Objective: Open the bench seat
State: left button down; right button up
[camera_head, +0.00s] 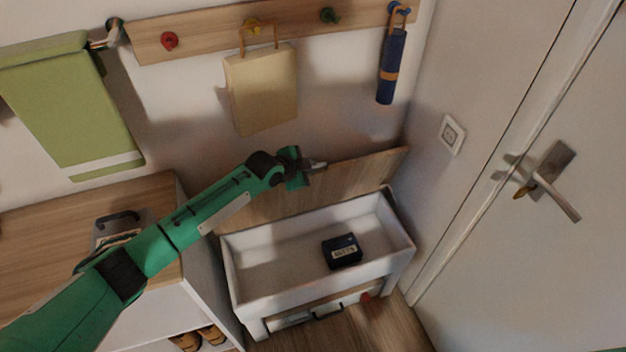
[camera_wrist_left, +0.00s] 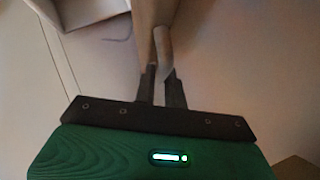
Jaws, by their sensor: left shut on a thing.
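The bench (camera_head: 235,285) is a white box on legs against the back wall. Its wooden seat (camera_head: 372,167) is raised and stands tilted up at the back, so the inside shows. My left gripper (camera_head: 318,165) is at the top edge of the raised seat. In the left wrist view the fingers (camera_wrist_left: 162,85) are shut on the seat's edge (camera_wrist_left: 152,25). A dark box (camera_head: 342,251) with a pale label lies inside the bench. My right gripper is not in view.
A wooden rack with coloured hooks (camera_head: 169,41) holds a beige bag (camera_head: 262,88) and a dark blue umbrella (camera_head: 391,66) above the bench. A green towel (camera_head: 70,100) hangs at left over a wood-topped cabinet (camera_head: 40,225). A white door (camera_head: 520,260) stands at right.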

pick_arm(q)
jog(key=shift+w+a+r, duration=0.15)
jog(key=shift+w+a, duration=0.1)
jog(key=shift+w, duration=0.35)
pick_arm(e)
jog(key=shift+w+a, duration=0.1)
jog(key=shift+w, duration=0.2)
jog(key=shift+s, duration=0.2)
pick_arm(q)
jog(key=c, duration=1.5)
grip_release()
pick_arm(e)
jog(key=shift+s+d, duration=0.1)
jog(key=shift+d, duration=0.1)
pick_arm(q)
jog(key=shift+r, duration=0.1)
jog(key=shift+b+v, duration=0.3)
jog(key=shift+v, duration=6.5)
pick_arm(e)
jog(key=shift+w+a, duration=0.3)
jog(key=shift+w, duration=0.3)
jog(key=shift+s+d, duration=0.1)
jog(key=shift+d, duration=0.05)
